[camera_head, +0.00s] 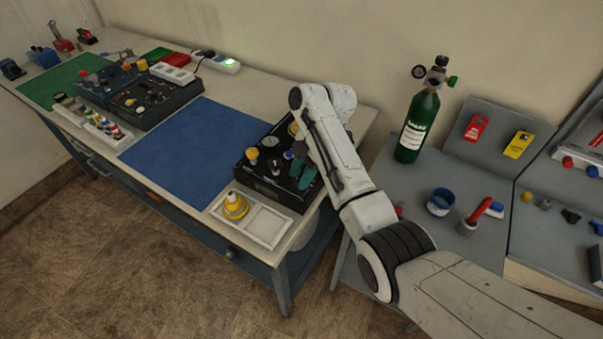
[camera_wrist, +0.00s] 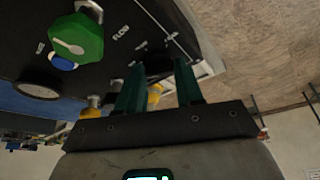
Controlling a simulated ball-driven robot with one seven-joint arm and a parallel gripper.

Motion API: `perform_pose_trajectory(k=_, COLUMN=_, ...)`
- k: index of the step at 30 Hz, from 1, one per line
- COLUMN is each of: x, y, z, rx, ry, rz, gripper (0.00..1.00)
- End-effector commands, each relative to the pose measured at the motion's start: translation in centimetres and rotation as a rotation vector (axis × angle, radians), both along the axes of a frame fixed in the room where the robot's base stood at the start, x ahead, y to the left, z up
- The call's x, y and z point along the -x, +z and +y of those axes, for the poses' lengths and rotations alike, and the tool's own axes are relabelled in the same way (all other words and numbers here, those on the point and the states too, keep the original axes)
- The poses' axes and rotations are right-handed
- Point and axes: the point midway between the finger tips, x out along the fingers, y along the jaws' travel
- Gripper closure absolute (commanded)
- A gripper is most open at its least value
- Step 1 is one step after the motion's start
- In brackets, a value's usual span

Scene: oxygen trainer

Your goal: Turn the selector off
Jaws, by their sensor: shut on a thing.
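The black trainer box (camera_head: 243,180) stands at the right end of the bench, with gauges and knobs on its top panel. My gripper (camera_head: 301,172) is over the right part of this panel. In the wrist view the two green fingers of my gripper (camera_wrist: 160,75) are on either side of a black knob (camera_wrist: 157,60), which I take to be the selector, and are shut on it. The knob's pointer and exact position are hidden or too dark to tell. A green knob (camera_wrist: 75,38) and the word FLOW show on the panel nearby.
A white tray (camera_head: 276,224) with a yellow part lies in front of the box. A blue mat (camera_head: 190,150) lies to the left. A green gas cylinder (camera_head: 419,125) stands on the grey table to the right, near a blue cup (camera_head: 440,201).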

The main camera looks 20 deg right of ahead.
Motion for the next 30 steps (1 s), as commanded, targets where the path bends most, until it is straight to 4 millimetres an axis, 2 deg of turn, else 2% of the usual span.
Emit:
perform_pose_trajectory(k=2, x=0.0, y=0.1, z=0.1, rx=-0.001, ry=0.001, rz=-0.002, gripper=0.94)
perform_pose_trajectory(k=3, x=0.0, y=0.1, z=0.1, rx=-0.001, ry=0.001, rz=-0.002, gripper=0.63)
perform_pose_trajectory(k=11, x=0.0, y=0.1, z=0.1, rx=0.0, ry=0.001, rz=-0.001, gripper=0.38)
perform_pose_trajectory(k=18, x=0.0, y=0.1, z=0.0, rx=0.0, ry=0.0, rz=-0.001, gripper=0.38)
perform_pose_trajectory(k=22, x=-0.2, y=0.9, z=-0.3, rx=0.0, ry=-0.001, rz=-0.004, gripper=0.38)
perform_pose_trajectory(k=26, x=-0.3, y=2.7, z=-1.1, rx=0.0, ry=-0.001, rz=-0.006, gripper=0.38)
perform_pose_trajectory(k=30, x=-0.4, y=5.6, z=-2.3, rx=0.0, ry=-0.002, rz=-0.006, gripper=0.38)
